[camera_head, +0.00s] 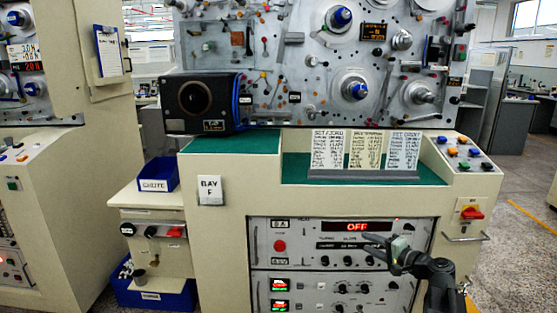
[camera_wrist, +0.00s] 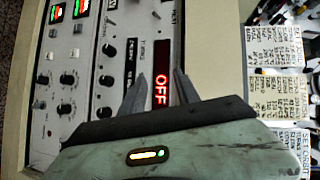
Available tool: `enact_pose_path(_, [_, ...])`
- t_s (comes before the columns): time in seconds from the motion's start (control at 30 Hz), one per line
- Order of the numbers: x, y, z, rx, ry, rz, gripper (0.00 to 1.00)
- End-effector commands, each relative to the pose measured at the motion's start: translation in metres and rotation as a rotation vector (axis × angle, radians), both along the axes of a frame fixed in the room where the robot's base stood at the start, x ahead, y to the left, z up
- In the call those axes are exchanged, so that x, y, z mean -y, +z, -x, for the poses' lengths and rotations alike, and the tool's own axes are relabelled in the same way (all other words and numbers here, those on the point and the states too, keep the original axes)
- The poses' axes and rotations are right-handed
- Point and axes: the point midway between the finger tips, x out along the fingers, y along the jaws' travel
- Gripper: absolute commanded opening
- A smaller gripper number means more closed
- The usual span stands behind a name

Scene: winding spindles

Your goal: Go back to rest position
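My gripper (camera_head: 370,245) is in front of the control panel (camera_head: 340,265) of the winding machine, at the lower right of the head view. Its dark, pointed fingers stand apart with nothing between them in the wrist view (camera_wrist: 160,80). Beyond the fingertips is the red "OFF" display (camera_wrist: 161,90), which also shows in the head view (camera_head: 371,226). The gripper overlaps the panel's right part in the head view; I cannot tell whether it touches it. Part of the panel is hidden behind my arm.
Three printed cards (camera_head: 365,150) stand on the green ledge (camera_head: 295,170). A red-and-yellow switch (camera_head: 472,212) and a metal handle (camera_head: 466,238) are at the right. A blue bin (camera_head: 159,174) sits on the left side shelf. Open floor (camera_head: 515,230) lies to the right.

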Motion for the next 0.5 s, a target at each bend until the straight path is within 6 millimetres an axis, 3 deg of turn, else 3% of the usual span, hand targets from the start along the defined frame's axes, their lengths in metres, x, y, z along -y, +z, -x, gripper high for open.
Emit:
enact_pose_path(0.03, [-0.048,-0.013,-0.001,-0.033,0.08,0.052,0.38])
enact_pose_path(0.1, [-0.105,-0.034,0.005,-0.083,0.188,0.139,0.38])
enact_pose_path(0.2, [-0.175,-0.066,0.023,-0.159,0.34,0.279,0.38])
enact_pose_path(0.3, [-0.226,-0.098,0.05,-0.235,0.476,0.43,0.38])
enact_pose_path(0.4, [-0.258,-0.129,0.083,-0.319,0.599,0.598,0.38])
enact_pose_path(0.5, [-0.264,-0.157,0.116,-0.418,0.694,0.779,0.38])
